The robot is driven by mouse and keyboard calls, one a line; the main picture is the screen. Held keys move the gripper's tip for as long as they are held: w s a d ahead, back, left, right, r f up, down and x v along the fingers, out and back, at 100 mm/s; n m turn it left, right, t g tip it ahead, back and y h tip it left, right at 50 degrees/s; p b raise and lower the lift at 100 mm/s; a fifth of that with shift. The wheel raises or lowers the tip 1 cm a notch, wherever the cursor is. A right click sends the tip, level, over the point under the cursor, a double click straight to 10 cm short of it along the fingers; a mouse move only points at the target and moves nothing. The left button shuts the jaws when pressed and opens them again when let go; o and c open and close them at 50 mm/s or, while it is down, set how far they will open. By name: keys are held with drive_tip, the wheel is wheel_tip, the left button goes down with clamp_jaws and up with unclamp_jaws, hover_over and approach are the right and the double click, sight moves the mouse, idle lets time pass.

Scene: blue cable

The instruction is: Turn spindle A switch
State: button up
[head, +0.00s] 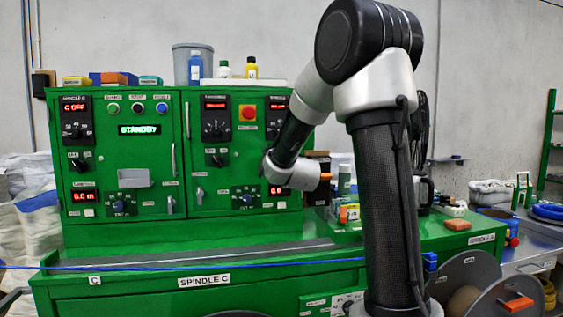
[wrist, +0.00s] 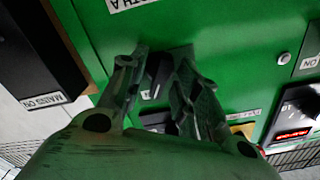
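In the wrist view, a black switch knob (wrist: 158,72) stands on the green panel, between the two fingers of my gripper (wrist: 160,62). The fingers are apart, one on each side of the knob, and I see no clear contact. A label above it shows upside down and is cut off, with a letter A readable. In the head view, my arm covers the right part of the green control cabinet (head: 150,235), and my fingertips are hidden. No label there clearly marks a spindle A switch.
A blue cable (head: 200,265) runs along the front. Bottles (head: 344,180) and an orange block (head: 457,225) stand on the right ledge.

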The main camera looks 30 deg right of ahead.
drive_tip(key=shift+w, duration=0.1)
clamp_jaws()
idle(0.4)
drive_tip(key=n, duration=1.1)
drive_tip(key=shift+n, duration=0.4)
idle(0.4)
